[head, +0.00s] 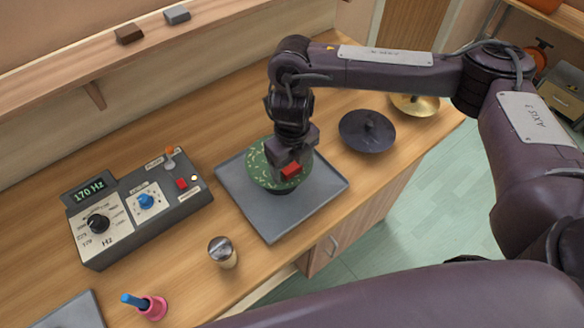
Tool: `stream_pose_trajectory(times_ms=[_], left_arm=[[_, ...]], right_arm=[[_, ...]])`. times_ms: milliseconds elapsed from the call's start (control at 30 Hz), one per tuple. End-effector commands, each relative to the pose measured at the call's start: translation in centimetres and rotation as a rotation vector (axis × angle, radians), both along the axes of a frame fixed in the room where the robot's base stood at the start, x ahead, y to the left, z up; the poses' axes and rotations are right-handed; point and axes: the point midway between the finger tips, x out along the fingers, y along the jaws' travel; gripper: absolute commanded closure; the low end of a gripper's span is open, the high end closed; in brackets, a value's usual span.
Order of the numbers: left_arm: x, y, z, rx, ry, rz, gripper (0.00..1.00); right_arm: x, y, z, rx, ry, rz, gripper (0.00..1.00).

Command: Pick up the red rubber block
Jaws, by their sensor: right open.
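The red rubber block (291,170) shows as a small red patch over the green speckled round piece (262,178). That piece sits on a grey square mat (272,226) on the bench. My right gripper (290,163) points down from above, right at the block, with its jaws open. The jaws hide part of the block. I cannot tell whether they touch it or stand around it. My left gripper is out of view.
A control box (140,205) reading 170 Hz stands at left. A metal cup (222,252) and a pink holder with a blue stick (152,307) are in front. A dark cymbal (367,133) and a brass one (416,104) lie at right. A shelf runs along the back.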

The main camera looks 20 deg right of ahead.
Motion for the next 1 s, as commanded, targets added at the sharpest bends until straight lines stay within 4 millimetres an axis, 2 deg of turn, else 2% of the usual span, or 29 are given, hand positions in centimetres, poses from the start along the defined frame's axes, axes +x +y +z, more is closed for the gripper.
stream_pose_trajectory(times_ms=[100, 467, 767, 1000], left_arm=[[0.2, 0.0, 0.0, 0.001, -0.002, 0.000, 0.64], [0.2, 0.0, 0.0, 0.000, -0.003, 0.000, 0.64], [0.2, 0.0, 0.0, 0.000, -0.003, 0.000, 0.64], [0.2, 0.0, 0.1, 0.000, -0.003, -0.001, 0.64]], right_arm=[[0.0, 0.0, 0.0, 0.000, 0.000, 0.000, 0.27], [0.0, 0.0, 0.0, 0.000, 0.000, 0.000, 0.74], [0.0, 0.0, 0.2, 0.001, -0.001, 0.001, 0.75], [0.2, 0.0, 2.4, 0.000, -0.006, 0.002, 0.75]])
